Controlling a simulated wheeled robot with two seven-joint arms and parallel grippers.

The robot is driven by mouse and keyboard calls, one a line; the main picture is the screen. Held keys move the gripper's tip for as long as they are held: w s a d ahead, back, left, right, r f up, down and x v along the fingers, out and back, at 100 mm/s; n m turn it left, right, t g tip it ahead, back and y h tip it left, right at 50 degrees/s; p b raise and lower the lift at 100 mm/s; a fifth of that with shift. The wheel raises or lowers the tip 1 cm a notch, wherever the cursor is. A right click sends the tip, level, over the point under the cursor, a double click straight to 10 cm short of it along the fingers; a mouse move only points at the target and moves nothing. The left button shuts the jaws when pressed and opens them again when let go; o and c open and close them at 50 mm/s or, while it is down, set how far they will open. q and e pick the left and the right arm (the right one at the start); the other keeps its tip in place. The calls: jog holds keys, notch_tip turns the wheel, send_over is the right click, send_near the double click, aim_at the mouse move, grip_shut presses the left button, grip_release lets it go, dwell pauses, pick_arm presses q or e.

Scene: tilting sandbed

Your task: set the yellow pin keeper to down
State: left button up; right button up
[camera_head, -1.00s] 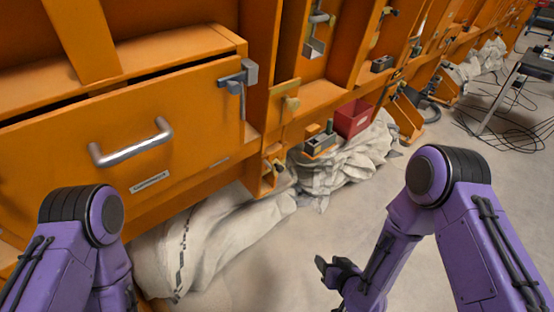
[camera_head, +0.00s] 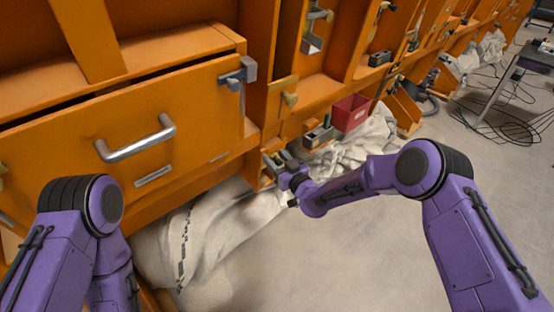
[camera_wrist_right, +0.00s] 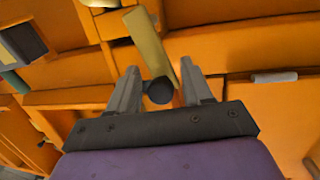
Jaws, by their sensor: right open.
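In the right wrist view, a pale yellow bar (camera_wrist_right: 149,42), which looks like the yellow pin keeper, slants down from the upper middle into the gap between my fingers. A dark round end (camera_wrist_right: 159,91) shows at its lower end. My right gripper (camera_wrist_right: 160,68) is open, with one finger on each side of the bar's lower part; I cannot tell if either touches it. In the head view my right gripper (camera_head: 279,161) is at the low orange frame and hides that spot. My left arm shows at the left, but its gripper is out of view.
A red bin (camera_head: 350,113) and a grey tray (camera_head: 319,137) stand to the right. An orange drawer with a metal handle (camera_head: 137,140) is at left.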

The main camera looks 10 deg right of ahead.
grip_shut()
jog(key=shift+w, duration=0.1)
jog(key=shift+w+d+f+m+g+y+b, duration=0.1)
jog(key=shift+w+d+m+g+y+b, duration=0.3)
jog(key=shift+m+b, duration=0.45)
jog(key=shift+w+d+f+m+g+y+b, duration=0.1)
jog(key=shift+w+d+m+g+y+b, duration=0.1)
jog(key=shift+d+m+b, duration=0.5)
jog(key=shift+w+d+f+m+g+y+b, duration=0.1)
jog(key=shift+w+d+m+g+y+b, duration=0.15)
jog(key=shift+m+b, duration=0.7)
jog(key=shift+w, duration=0.1)
